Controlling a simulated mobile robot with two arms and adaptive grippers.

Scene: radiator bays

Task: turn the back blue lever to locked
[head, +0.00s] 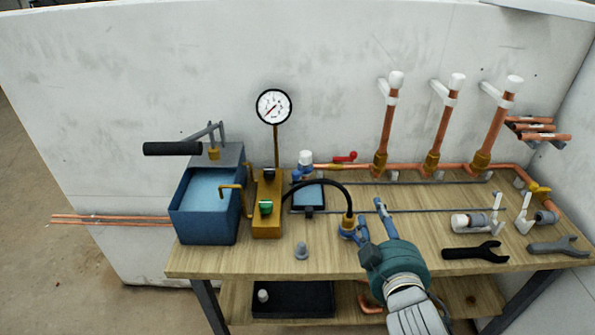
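A small blue part (298,175) sits at the back of the bench, below a white cap and beside the copper pipe's left end. It may be the back blue lever; its setting is too small to read. My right gripper (366,218) is over the middle front of the bench, well forward and right of that part. Its bluish fingers look spread apart, with nothing seen between them. The left finger is close to the brass hose end (348,220); I cannot tell if they touch. My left gripper is not in view.
A blue water tank (207,215) with a black-handled pump, a yellow block (267,205) and a gauge (273,106) stand at left. A black hose (325,184) arches across. Copper risers (440,125) stand behind. Wrenches (475,252) lie at right. The front middle is mostly clear.

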